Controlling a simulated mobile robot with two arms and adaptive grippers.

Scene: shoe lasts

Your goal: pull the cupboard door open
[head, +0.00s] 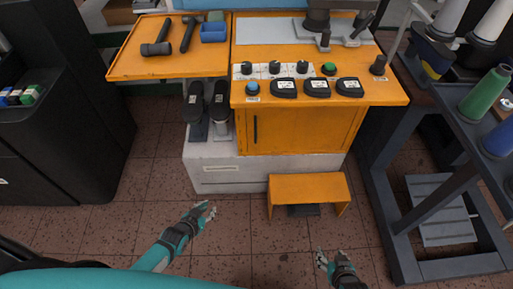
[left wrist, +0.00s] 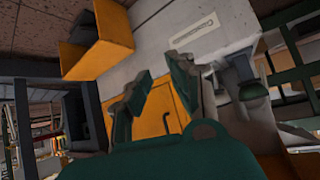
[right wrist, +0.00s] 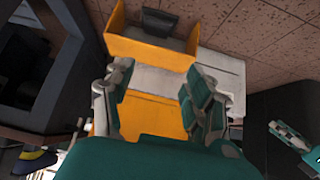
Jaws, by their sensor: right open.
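The orange cupboard door (head: 305,130) is shut, on the front of the workbench cabinet. Its dark upright handle (head: 255,129) is near the door's left edge. My left gripper (head: 208,212) is open and empty, low in front of the white base and apart from the door. In the left wrist view the door (left wrist: 160,101) and handle (left wrist: 186,98) show between its spread fingers. My right gripper (head: 329,260) is open and empty, lower and further right, in front of the orange step. In the right wrist view part of the orange front shows beyond its fingers.
An orange step (head: 308,186) stands on the floor before the cabinet. Black pedals (head: 196,105) are left of the door. A dark rack with thread cones (head: 485,95) stands at right, a black cabinet (head: 50,110) at left.

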